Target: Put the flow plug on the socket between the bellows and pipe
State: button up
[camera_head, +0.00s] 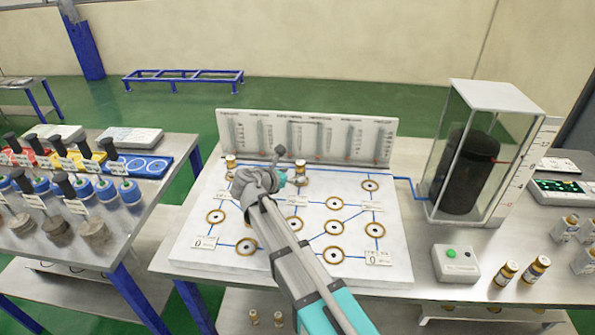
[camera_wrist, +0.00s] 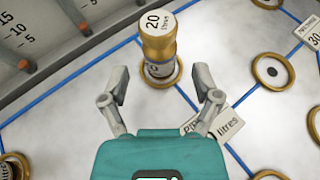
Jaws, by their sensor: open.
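A gold-capped plug with a white top marked "20 litres" (camera_wrist: 158,38) stands upright on the board in the wrist view, just beyond my fingertips. My gripper (camera_wrist: 161,86) is open and empty, its two fingers spread on either side of the line to this plug. In the head view my gripper (camera_head: 287,166) is over the upper middle of the white board (camera_head: 190,238), near a gold-topped plug (camera_head: 300,164). Another plug (camera_head: 231,162) stands at the upper left. I cannot tell which is the flow plug. The bellows and pipe labels are too small or partly hidden.
Ringed sockets such as this one (camera_head: 370,185) look empty, joined by blue lines. A gauge panel (camera_head: 310,138) stands along the back edge. A glass case (camera_head: 488,150), button box (camera_head: 455,263) and loose bottles (camera_head: 507,273) are at right; a crowded table (camera_head: 125,225) is left.

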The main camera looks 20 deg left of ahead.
jog(key=p+v, duration=0.2)
jog(key=v, duration=0.6)
jog(key=shift+r+p, duration=0.1)
jog(key=shift+p, duration=0.25)
